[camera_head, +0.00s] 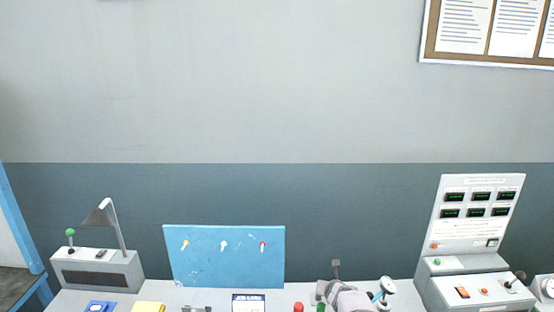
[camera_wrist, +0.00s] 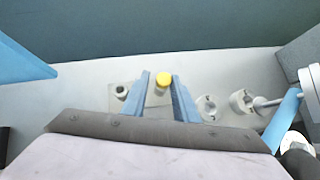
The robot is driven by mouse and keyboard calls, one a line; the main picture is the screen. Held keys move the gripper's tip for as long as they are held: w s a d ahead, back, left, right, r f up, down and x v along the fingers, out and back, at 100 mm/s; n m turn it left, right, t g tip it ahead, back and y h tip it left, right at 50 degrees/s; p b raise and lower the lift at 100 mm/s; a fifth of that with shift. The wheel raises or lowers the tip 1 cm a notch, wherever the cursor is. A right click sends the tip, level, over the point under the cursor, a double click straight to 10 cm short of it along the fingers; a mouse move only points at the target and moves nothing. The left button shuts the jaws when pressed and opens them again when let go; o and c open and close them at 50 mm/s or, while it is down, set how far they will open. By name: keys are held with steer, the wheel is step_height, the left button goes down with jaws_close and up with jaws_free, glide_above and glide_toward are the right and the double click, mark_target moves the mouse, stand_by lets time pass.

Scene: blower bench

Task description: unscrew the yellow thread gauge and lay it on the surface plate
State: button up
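The yellow-topped gauge (camera_wrist: 163,79) stands upright on a light grey block (camera_wrist: 152,107) in the wrist view. My gripper (camera_wrist: 160,76) has its two blue fingers apart, one on each side of the yellow top. A gap shows on the left of the top; the right finger is very close, and I cannot tell if it touches. The thread is not visible. In the head view my gripper (camera_head: 336,264) is partly seen at the bottom edge, and I cannot make out the gauge there. I cannot identify the surface plate in either view.
A grey socket (camera_wrist: 121,92) stands left of the gauge; round fittings (camera_wrist: 207,107) and (camera_wrist: 241,101) stand to its right. A lamp unit (camera_head: 97,274) is left, a console (camera_head: 470,292) right.

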steer(key=shift+a+f+m+h+b, duration=0.1)
steer(key=shift+m+h+b, duration=0.75)
steer(key=shift+b, duration=0.65)
steer(key=shift+m+g+b, duration=0.3)
steer(key=shift+m+b, duration=0.15)
steer(key=shift+b, duration=0.15)
steer(key=shift+m+h+b, duration=0.35)
steer(key=shift+m+b, duration=0.05)
steer(key=shift+b, duration=0.15)
steer(key=shift+r, duration=0.2)
steer(key=shift+c, duration=0.3)
jaws_close()
steer(key=shift+r+n+p, duration=0.1)
steer(key=shift+n+p, duration=0.2)
steer(key=shift+p, duration=0.15)
steer(key=shift+n+y+p, duration=0.4)
steer(key=shift+y, duration=0.1)
